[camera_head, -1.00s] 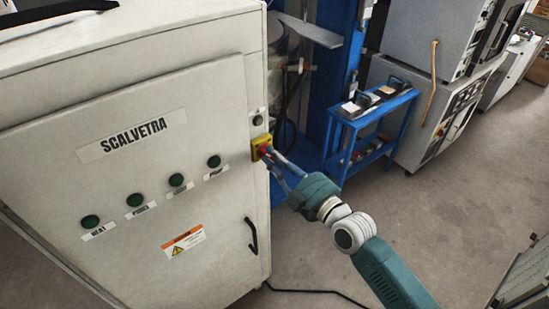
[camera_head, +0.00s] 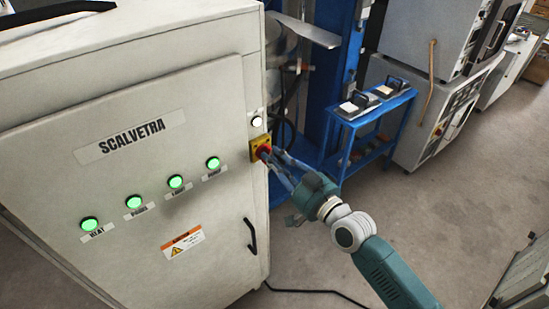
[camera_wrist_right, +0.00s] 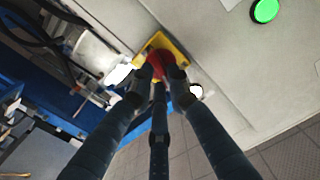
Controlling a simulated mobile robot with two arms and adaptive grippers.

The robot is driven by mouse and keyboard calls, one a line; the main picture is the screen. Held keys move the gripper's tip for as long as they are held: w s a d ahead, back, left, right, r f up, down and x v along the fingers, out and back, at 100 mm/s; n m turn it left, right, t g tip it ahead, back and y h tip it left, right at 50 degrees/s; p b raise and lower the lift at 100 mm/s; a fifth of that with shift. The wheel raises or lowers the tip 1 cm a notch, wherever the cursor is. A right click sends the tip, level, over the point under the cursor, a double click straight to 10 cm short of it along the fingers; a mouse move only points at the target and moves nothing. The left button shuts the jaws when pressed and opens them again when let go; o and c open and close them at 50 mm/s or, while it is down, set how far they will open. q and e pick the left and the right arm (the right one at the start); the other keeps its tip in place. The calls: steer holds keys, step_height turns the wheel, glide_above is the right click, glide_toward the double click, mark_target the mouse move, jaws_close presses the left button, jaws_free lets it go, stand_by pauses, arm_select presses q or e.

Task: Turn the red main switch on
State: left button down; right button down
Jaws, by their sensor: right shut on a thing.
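The red main switch (camera_head: 263,150) sits on a yellow plate (camera_head: 255,144) at the right edge of the white SCALVETRA cabinet (camera_head: 200,90). My right gripper (camera_head: 268,156) is shut on the red switch knob, coming in from the right. In the right wrist view the fingers close around the red knob (camera_wrist_right: 158,66) in front of the yellow plate (camera_wrist_right: 160,44); they partly hide it. The white lamp (camera_head: 256,121) above the switch is lit. The green lamps on the cabinet door, such as the HEAT lamp (camera_head: 90,223), glow bright green. My left gripper is not in view.
A black door handle (camera_head: 251,236) is below the switch. A blue cart (camera_head: 345,122) with black-handled items stands behind my right arm. A black cable (camera_head: 315,291) lies on the floor. The grey floor (camera_head: 440,215) to the right is open.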

steer(key=m, duration=0.5)
steer(key=shift+f, duration=0.25)
steer(key=shift+m, duration=0.4)
steer(key=c, duration=1.7)
jaws_free()
steer(key=shift+o, duration=0.2)
steer(key=shift+d, duration=0.1)
steer(key=v, duration=1.2)
